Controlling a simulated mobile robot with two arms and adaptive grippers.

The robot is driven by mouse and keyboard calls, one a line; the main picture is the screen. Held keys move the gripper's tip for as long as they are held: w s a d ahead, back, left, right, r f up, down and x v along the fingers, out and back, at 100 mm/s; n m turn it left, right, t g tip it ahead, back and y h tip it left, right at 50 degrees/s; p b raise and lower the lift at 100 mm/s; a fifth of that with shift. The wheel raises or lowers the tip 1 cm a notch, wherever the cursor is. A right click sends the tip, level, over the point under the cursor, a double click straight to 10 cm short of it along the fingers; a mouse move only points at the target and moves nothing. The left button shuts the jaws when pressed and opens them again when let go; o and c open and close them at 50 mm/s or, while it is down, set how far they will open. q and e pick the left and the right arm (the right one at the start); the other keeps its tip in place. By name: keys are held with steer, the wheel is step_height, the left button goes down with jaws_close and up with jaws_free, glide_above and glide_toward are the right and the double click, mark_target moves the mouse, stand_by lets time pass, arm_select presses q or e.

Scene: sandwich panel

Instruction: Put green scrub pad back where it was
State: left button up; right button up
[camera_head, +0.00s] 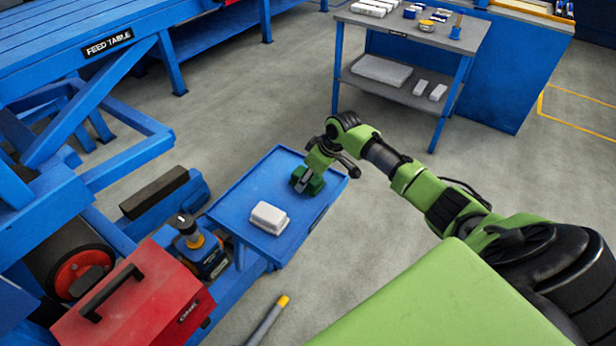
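The dark green scrub pad (315,187) is at the far right part of a small blue tray table (262,185). It looks upright and at the tray's surface, but I cannot tell whether it touches. My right gripper (304,181) points down at the pad, with a grey finger across its near face. The other finger is hidden, so I cannot tell how firmly the fingers close on it. My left gripper is not in view.
A white block (268,218) lies on the tray's near part. A red toolbox (135,300) and a blue feed table (90,40) stand at the left. A grey two-level cart (400,35) with small items stands behind. A grey rod with a yellow tip (268,318) shows below the tray.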

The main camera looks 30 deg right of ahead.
steer(key=shift+f, duration=0.15)
steer(key=o, duration=1.2)
steer(key=shift+o, duration=0.2)
steer(key=shift+r, duration=0.3)
steer(key=b+v, duration=0.1)
steer(key=v, duration=1)
steer(key=shift+s+r, duration=0.2)
steer(key=shift+r, duration=0.2)
steer(key=shift+f, duration=0.1)
